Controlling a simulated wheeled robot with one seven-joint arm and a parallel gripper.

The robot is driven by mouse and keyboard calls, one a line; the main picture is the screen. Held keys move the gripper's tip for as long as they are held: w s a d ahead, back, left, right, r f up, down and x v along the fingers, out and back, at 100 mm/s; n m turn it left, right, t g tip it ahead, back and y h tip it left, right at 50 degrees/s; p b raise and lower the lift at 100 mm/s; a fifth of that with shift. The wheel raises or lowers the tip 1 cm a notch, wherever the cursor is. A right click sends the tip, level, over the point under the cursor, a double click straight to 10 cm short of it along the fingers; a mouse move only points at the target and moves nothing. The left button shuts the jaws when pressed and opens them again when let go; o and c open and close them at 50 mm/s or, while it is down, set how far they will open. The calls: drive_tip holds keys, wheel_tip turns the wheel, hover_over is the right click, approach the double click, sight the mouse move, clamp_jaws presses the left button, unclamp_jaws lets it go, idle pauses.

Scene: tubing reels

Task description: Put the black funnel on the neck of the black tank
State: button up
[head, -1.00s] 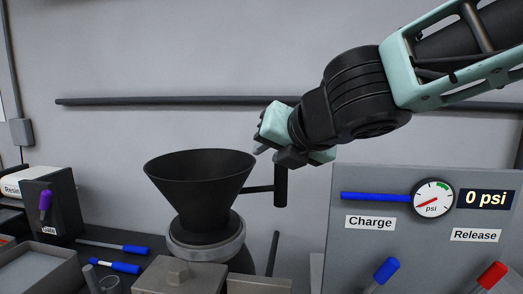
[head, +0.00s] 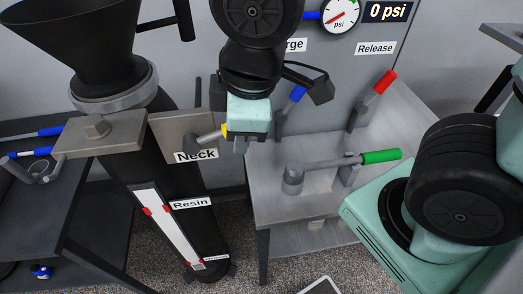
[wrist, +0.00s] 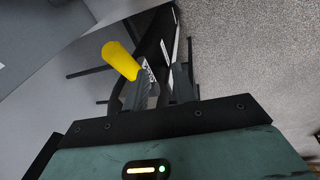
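The black funnel (head: 75,42) sits upright, wide end up, at the upper left of the head view. Its lower end meets the grey collar (head: 115,90) at the top of the black tank (head: 160,185). The funnel's side handle (head: 185,18) sticks out to the right. My gripper (head: 240,142) is away from the funnel, lower and to its right, near the yellow-tipped lever (head: 212,135) above the Neck label. In the wrist view its fingers (wrist: 160,85) are apart with nothing seen between them. The yellow tip (wrist: 120,60) shows beside the left finger.
A metal bench (head: 305,200) with a green-handled lever (head: 380,157) stands to the right of the tank. A panel with a gauge (head: 340,14), a blue lever and a red lever (head: 384,82) is behind it. A dark table (head: 30,215) stands at left.

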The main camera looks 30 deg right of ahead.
drive_tip(key=s+f+m+g, duration=0.2)
drive_tip(key=s+m, duration=0.3)
drive_tip(key=s, duration=0.1)
drive_tip(key=shift+s+f+g, duration=0.15)
drive_tip(key=shift+f+g, duration=0.25)
wheel_tip(320, 180, down, 7)
drive_tip(key=b, duration=0.6)
drive_tip(key=shift+r+b, duration=0.15)
drive_tip(key=shift+b, duration=0.2)
